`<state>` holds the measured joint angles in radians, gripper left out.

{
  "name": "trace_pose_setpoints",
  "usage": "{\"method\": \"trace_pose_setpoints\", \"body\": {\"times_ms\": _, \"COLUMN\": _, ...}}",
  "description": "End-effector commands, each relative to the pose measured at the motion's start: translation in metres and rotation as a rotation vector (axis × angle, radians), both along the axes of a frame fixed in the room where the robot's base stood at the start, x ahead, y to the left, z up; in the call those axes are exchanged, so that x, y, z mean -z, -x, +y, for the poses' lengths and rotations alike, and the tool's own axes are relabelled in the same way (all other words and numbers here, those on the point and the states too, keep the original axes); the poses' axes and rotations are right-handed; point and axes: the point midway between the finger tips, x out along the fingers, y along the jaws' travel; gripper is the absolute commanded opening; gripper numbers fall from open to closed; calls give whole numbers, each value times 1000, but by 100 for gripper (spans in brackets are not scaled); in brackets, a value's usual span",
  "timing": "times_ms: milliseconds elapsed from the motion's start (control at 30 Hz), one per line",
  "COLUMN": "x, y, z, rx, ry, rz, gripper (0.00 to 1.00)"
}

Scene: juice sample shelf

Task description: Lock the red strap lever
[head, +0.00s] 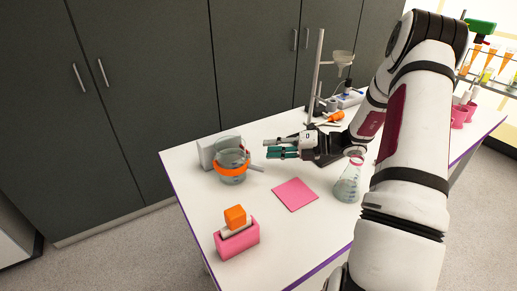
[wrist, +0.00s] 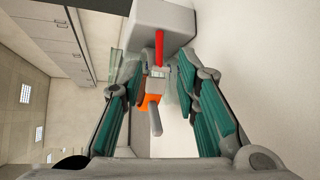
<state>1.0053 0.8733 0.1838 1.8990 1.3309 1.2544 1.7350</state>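A clear glass vessel (head: 233,158) with an orange strap (head: 231,171) around it stands near the table's far left edge. The red lever (wrist: 159,48) shows in the wrist view as a slim bar ahead of my fingers, above a small metal buckle. A piece of orange (wrist: 146,99) and a grey rod (wrist: 155,121) lie below it there. My gripper (head: 269,147) is to the right of the vessel, apart from it. Its teal-padded fingers are open and empty, one on each side of the lever in the wrist view. I cannot make out the lever in the head view.
A pale grey block (head: 207,151) stands behind the vessel. A pink square mat (head: 295,194) lies in front of my gripper, with a conical flask (head: 348,180) to its right. A pink holder (head: 238,240) with an orange block is at the front left.

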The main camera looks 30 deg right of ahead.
Motion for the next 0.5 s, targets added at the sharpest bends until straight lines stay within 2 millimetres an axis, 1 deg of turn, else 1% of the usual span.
{"method": "trace_pose_setpoints", "body": {"times_ms": 33, "x": -3, "y": 7, "z": -8, "rx": 2, "ry": 2, "rz": -1, "gripper": 29}}
{"method": "trace_pose_setpoints", "body": {"times_ms": 200, "x": -8, "y": 22, "z": -23, "rx": 0, "ry": 2, "rz": -2, "gripper": 29}}
{"method": "trace_pose_setpoints", "body": {"times_ms": 333, "x": -10, "y": 28, "z": -28, "rx": 0, "ry": 1, "rz": -1, "gripper": 29}}
{"method": "trace_pose_setpoints", "body": {"times_ms": 500, "x": -10, "y": 29, "z": -29, "rx": -1, "ry": 1, "rz": 0, "gripper": 29}}
